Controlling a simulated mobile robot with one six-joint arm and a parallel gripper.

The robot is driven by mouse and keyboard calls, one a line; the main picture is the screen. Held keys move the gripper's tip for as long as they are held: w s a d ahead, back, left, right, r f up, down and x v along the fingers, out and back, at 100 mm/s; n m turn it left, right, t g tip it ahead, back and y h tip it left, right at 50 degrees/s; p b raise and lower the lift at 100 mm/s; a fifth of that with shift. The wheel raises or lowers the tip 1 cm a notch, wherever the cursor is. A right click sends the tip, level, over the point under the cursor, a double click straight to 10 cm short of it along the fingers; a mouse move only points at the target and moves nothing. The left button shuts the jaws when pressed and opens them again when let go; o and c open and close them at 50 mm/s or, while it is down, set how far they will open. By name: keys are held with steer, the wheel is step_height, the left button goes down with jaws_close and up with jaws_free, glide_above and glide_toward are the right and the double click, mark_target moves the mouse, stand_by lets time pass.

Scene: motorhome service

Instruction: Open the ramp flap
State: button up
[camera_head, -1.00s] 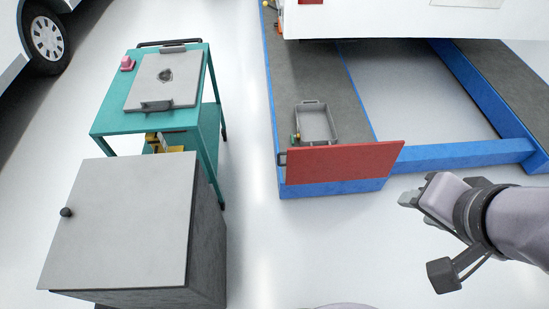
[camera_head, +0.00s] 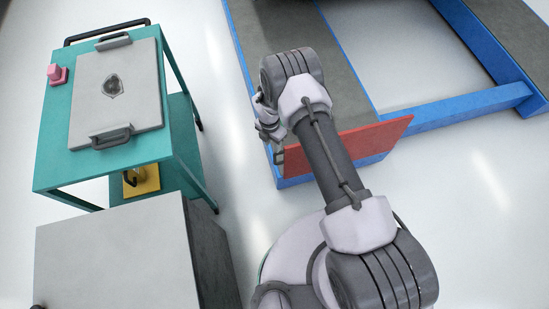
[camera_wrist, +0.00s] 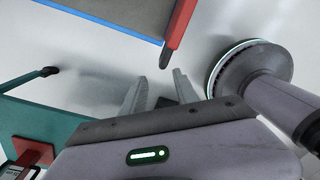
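The ramp flap (camera_head: 375,138) is a red panel standing up across the near end of the blue-edged ramp. A small grey handle (camera_head: 279,157) sticks out at its left end. My arm crosses in front of the flap and hides its middle. My gripper (camera_head: 268,132) is above the flap's left end, partly hidden by my wrist. In the wrist view the flap (camera_wrist: 182,32) shows as a narrow red strip with a dark end, just beyond the fingertips. My gripper (camera_wrist: 160,80) has its two fingers apart there, with no grasp on the flap visible.
A teal cart (camera_head: 60,175) with a grey lidded plate (camera_head: 90,120) and a pink knob (camera_head: 55,73) stands left. A grey cabinet (camera_head: 110,250) is in front of it. A blue crossbar (camera_head: 455,110) runs right of the ramp. White floor lies between cart and ramp.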

mark_target(275, 159)
steer(key=f+b, duration=0.1)
steer(key=f, duration=0.3)
steer(key=f+b, duration=0.2)
steer(key=f, duration=0.2)
steer(key=s+d+f+b, duration=0.1)
steer(key=f, duration=0.3)
steer(key=shift+f+b, duration=0.3)
steer(key=shift+f, duration=0.05)
steer(key=shift+r, duration=0.1)
jaws_close()
